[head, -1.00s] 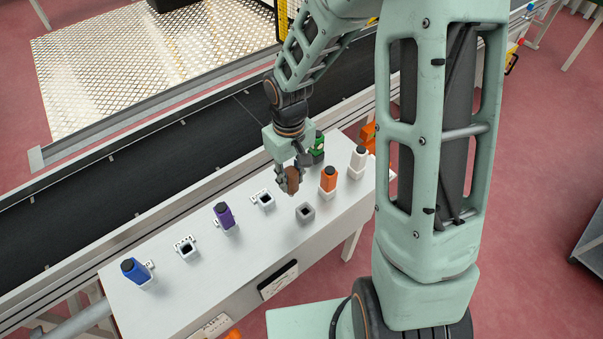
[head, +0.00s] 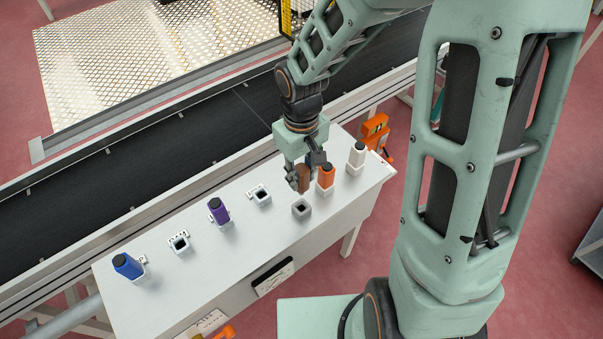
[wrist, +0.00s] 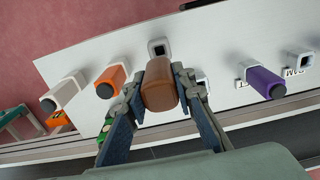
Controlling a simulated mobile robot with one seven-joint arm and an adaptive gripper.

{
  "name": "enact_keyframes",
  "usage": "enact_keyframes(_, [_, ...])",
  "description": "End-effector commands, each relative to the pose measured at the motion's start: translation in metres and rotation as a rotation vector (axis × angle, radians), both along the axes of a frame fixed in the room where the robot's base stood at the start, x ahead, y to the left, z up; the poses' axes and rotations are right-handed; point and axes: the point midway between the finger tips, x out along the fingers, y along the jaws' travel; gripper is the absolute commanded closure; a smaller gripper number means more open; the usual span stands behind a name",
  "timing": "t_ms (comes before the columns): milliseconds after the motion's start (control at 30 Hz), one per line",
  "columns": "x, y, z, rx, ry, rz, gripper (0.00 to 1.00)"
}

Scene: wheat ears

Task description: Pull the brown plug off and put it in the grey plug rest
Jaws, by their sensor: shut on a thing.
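My gripper (head: 302,184) is shut on the brown plug (head: 304,177). It holds the plug above the bench, and the plug also fills the middle of the wrist view (wrist: 159,85) between the fingers. The grey plug rest (head: 301,209) is an empty square holder with a dark opening, standing on the bench just below the plug in the head view. It also shows in the wrist view (wrist: 158,46), beyond the plug's far end. The plug looks apart from the rest; the exact height gap cannot be told.
An orange plug (head: 326,177) and a white plug (head: 356,156) stand close to the right. Purple (head: 219,211) and blue (head: 128,266) plugs stand left. Two white sockets (head: 261,198) (head: 180,245) are empty.

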Motion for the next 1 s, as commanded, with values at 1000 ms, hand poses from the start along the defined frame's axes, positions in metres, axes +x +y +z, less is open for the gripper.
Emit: enact_keyframes(1000, [0.0, 0.0, -0.058, 0.0, 0.0, 0.0, 1.0])
